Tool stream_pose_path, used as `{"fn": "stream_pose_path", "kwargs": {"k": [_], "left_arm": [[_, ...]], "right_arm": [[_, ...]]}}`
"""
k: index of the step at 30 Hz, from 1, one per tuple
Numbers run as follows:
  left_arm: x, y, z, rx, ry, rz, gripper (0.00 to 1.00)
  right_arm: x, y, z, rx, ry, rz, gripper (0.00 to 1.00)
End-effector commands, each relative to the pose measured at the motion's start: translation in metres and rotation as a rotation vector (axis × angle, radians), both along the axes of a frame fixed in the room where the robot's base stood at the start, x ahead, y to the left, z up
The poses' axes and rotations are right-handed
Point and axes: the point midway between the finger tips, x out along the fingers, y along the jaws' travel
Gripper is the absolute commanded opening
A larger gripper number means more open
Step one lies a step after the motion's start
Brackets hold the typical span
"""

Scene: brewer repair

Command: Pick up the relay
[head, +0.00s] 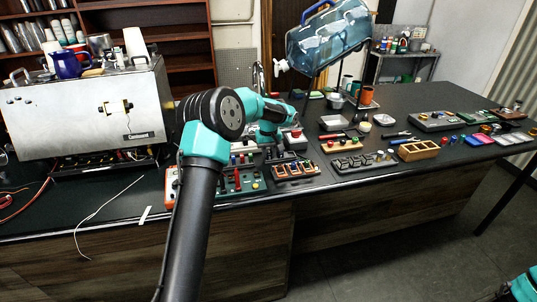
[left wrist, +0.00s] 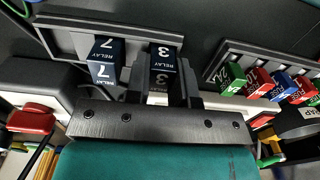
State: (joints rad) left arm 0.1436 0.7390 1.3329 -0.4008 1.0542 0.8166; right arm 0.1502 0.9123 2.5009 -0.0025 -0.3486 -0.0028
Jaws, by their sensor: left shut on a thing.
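My left gripper (left wrist: 165,85) is shut on a dark blue relay marked 3 (left wrist: 162,62), seen between its fingers in the left wrist view. The relay's lower part is hidden by the gripper. A second dark blue relay, marked 7 (left wrist: 104,62), stands to the left in the same grey holder (left wrist: 70,38). I cannot tell whether relay 3 is still seated in the holder. In the head view my left arm reaches over the bench's middle, and the fingertips are hard to make out. My right gripper is not in view.
A rack of green, red and blue fuses (left wrist: 262,82) stands close right of the gripper. The metal brewer (head: 85,112) is at the left, and a water bottle (head: 328,38) stands behind. Small trays, including a wooden box (head: 418,150), cover the bench's right side.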

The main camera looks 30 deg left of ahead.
Motion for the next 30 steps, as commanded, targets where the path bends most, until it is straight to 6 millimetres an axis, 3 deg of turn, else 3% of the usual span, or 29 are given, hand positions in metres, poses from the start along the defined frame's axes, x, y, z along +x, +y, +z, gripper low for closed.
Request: {"fn": "stream_pose_path", "kwargs": {"k": [12, 17, 23, 30], "left_arm": [[0.000, 0.000, 0.036, 0.000, -0.003, 0.001, 0.00], [-0.012, -0.008, 0.036, 0.000, 0.000, -0.001, 0.00], [-0.034, -0.020, 0.039, 0.001, 0.001, -0.001, 0.00], [-0.076, -0.046, 0.043, 0.000, 0.000, -0.003, 0.00]], "right_arm": [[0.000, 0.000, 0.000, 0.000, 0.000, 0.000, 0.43], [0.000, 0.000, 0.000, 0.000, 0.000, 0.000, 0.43], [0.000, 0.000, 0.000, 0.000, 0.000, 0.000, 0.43], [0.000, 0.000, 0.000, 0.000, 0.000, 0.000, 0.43]]}}
